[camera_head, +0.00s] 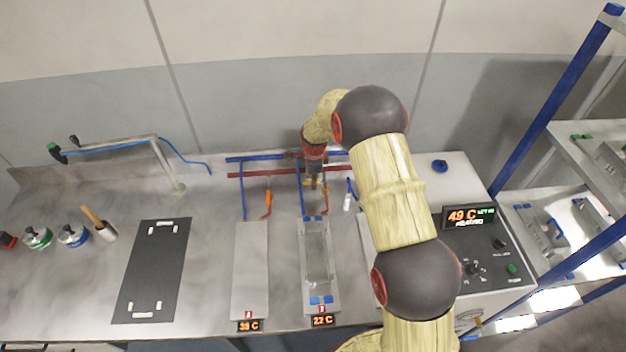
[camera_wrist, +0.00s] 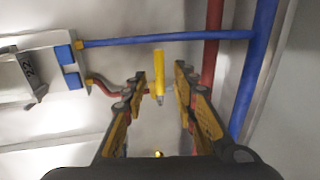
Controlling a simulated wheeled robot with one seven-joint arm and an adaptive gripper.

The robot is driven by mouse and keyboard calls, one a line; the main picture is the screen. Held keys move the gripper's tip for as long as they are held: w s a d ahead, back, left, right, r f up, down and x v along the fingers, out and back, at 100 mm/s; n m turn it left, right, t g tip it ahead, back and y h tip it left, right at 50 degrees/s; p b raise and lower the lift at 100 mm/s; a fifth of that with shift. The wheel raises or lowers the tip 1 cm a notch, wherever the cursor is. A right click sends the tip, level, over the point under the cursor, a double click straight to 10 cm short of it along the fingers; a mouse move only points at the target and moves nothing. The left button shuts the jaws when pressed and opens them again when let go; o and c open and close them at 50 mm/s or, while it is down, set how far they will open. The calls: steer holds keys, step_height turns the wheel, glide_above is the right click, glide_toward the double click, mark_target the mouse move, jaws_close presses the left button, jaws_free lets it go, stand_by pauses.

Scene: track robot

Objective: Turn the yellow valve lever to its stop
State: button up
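The yellow valve lever (camera_wrist: 159,72) shows in the wrist view, ahead of my fingertips and roughly centred between them. It sits by a short red hose and a pipe fitting. My gripper (camera_wrist: 160,82) is open, with its two yellow and dark fingers apart on either side of the lever's line. I cannot tell whether either finger touches the lever. In the head view my gripper (camera_head: 315,180) is low over the pipes behind the bench plates, and the yellow lever (camera_head: 325,187) is only a small patch, partly hidden by the gripper.
Blue and red pipes (camera_head: 262,173) run along the back of the bench. An orange lever (camera_head: 267,200) hangs to the left. A framed plate (camera_head: 304,290) with blue clips reads 22 C. A control box (camera_head: 505,225) stands at right, near a blue-framed rack (camera_head: 545,115).

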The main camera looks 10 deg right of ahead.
steer(key=shift+c, duration=1.2)
steer(key=c, duration=0.4)
jaws_close()
